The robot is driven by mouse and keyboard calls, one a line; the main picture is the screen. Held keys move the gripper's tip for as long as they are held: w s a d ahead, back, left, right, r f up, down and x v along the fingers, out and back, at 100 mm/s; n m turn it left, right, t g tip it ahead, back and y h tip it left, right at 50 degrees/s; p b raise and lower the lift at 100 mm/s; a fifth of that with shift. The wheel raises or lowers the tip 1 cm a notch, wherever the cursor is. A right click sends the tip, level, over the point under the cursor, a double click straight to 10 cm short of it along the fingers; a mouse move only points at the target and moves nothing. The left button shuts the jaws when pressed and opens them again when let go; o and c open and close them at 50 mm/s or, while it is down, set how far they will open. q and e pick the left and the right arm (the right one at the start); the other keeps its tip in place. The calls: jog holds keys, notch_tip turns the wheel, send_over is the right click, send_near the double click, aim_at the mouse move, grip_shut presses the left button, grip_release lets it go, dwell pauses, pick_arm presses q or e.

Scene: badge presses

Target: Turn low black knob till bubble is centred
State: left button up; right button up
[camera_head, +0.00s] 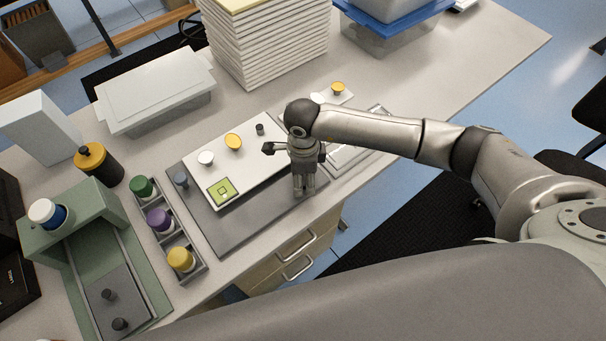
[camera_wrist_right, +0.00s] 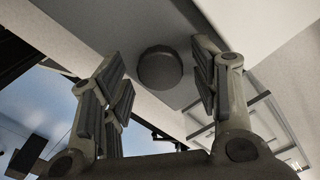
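The white plate (camera_head: 256,163) lies on a grey base plate (camera_head: 233,229). A green square level (camera_head: 222,191) sits at its near left corner; its bubble is too small to place. My right gripper (camera_head: 304,190) points down at the right end of the base. In the right wrist view a low dark round knob (camera_wrist_right: 159,68) lies between the spread fingers of that gripper (camera_wrist_right: 158,95), with a gap on both sides. The gripper hides this knob in the head view. My left gripper is not in view.
A rack with coloured caps (camera_head: 192,270) and a green press (camera_head: 75,240) stand left. Stacked sheets (camera_head: 265,45) stand behind.

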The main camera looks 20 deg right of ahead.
jog(key=c, duration=0.9)
jog(key=shift+o, duration=0.2)
jog(key=shift+m, duration=0.4)
jog(key=m+b, duration=0.1)
jog(key=m, duration=0.2)
jog(key=m+b, duration=0.1)
jog(key=m, duration=0.3)
jog(key=shift+b, duration=0.3)
jog(key=m, duration=0.5)
jog(key=shift+m+b, duration=0.4)
jog(key=m, duration=0.5)
jog(key=shift+w+m, duration=0.1)
jog(key=shift+m, duration=0.3)
